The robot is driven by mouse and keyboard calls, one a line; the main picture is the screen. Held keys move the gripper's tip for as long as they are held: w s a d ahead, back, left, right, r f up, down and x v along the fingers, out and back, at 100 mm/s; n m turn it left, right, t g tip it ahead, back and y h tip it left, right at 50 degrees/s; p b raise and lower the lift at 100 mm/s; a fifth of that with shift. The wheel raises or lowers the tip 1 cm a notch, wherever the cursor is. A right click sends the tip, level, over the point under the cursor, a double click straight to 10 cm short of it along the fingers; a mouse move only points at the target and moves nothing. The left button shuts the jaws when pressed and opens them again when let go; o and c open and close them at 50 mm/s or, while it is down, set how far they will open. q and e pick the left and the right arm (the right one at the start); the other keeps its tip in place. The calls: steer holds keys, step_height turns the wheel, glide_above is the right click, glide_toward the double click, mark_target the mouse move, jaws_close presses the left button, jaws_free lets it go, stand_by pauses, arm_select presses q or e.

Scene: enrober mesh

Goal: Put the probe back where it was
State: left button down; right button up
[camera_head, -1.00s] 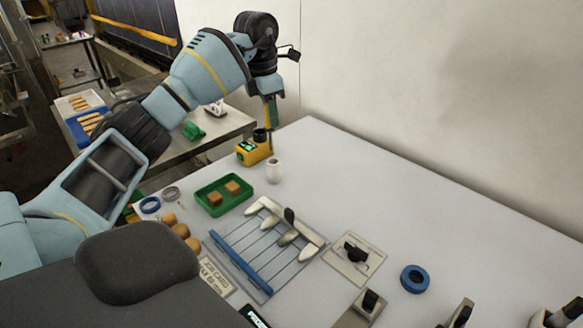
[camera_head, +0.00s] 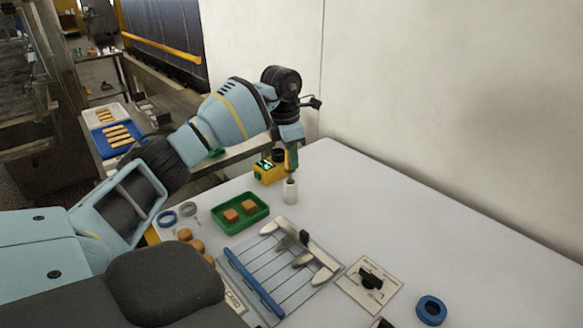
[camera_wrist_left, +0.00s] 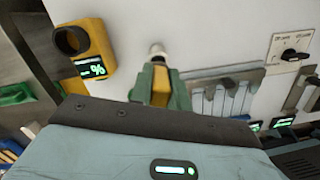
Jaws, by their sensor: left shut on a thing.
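My left gripper (camera_head: 291,158) points down at the far end of the white table and is shut on the probe. In the left wrist view the probe's yellow handle (camera_wrist_left: 160,86) shows between the green fingers. My right gripper is out of view.
A green tray (camera_head: 258,219) with two brown blocks lies in front of the meter. A slatted rack (camera_head: 262,257) with pale paddles, a switch plate (camera_head: 385,293) and a blue ring (camera_head: 431,311) lie nearer. The table's far right is clear; a wall (camera_head: 450,120) bounds it.

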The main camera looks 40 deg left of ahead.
arm_select(q)
steer(key=shift+f, duration=1.75)
steer(key=shift+f, duration=0.2)
steer(key=c, duration=1.3)
jaws_free()
steer(key=shift+r, duration=0.1)
steer(key=r, duration=0.4)
steer(key=s+r, duration=0.1)
steer(key=r, duration=0.7)
steer(key=shift+s+a, duration=0.15)
steer(key=shift+a, duration=0.2)
